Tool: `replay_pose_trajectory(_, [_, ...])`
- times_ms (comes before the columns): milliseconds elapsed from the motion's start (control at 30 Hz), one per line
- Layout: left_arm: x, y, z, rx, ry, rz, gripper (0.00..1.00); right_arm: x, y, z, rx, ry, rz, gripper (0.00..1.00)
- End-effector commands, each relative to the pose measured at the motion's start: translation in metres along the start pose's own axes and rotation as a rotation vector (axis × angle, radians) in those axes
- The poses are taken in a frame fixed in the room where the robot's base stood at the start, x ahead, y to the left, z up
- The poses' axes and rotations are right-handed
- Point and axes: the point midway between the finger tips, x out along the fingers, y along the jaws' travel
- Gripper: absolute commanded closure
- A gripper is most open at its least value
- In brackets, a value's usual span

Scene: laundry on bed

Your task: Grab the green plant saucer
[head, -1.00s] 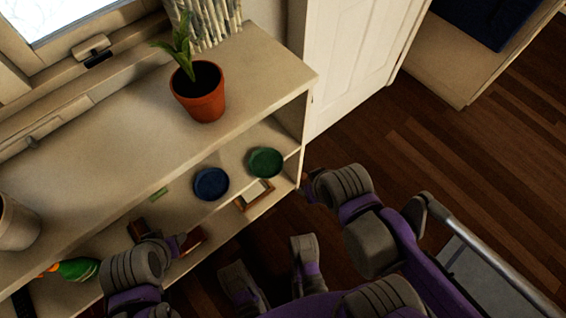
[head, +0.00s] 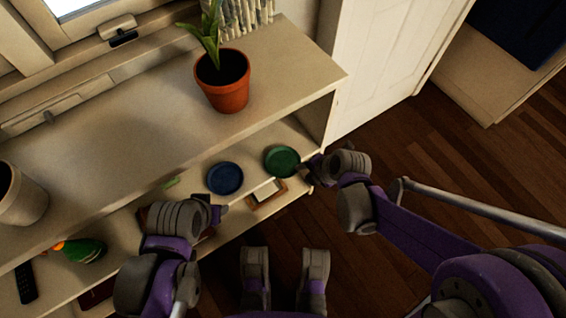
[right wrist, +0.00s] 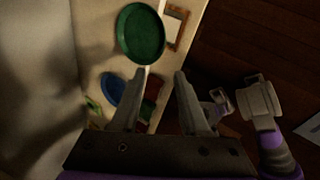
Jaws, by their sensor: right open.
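The green plant saucer (head: 282,161) is a round, shallow dish on the upper inner shelf of the cabinet, near its right end. In the right wrist view the green saucer (right wrist: 141,33) lies just beyond the fingertips. My right gripper (head: 310,167) is close to the saucer's right side in the head view. In the right wrist view my right gripper (right wrist: 160,76) is open, with nothing between its fingers. My left gripper (head: 220,205) is at the front of the shelves, below the blue saucer; its fingers are too small and dark to read.
A blue saucer (head: 225,178) sits left of the green one. A potted plant (head: 221,82) stands on the cabinet top (head: 130,130). A picture frame (head: 266,194) lies on the lower shelf. A toy parrot (head: 84,250) and a remote (head: 26,283) are at left. Wooden floor is clear at right.

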Motion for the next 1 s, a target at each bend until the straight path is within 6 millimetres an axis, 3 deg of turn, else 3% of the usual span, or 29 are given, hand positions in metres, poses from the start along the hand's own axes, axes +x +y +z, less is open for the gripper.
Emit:
replay_pose_trajectory(233, [0.017,0.000,0.005,0.000,-0.006,0.000,0.50,0.041,0.000,0.000,-0.032,0.004,0.001,0.55])
replay_pose_trajectory(533, [0.027,0.000,0.007,0.000,-0.009,0.000,0.50,0.067,0.000,0.001,-0.029,0.003,0.002,0.55])
replay_pose_trajectory(733, [0.041,0.000,0.011,0.000,-0.013,0.000,0.50,0.098,-0.003,0.003,-0.029,0.004,0.001,0.55])
replay_pose_trajectory(1000, [0.044,0.000,0.012,0.000,-0.013,0.000,0.50,0.110,-0.002,0.003,-0.028,0.002,0.001,0.55])
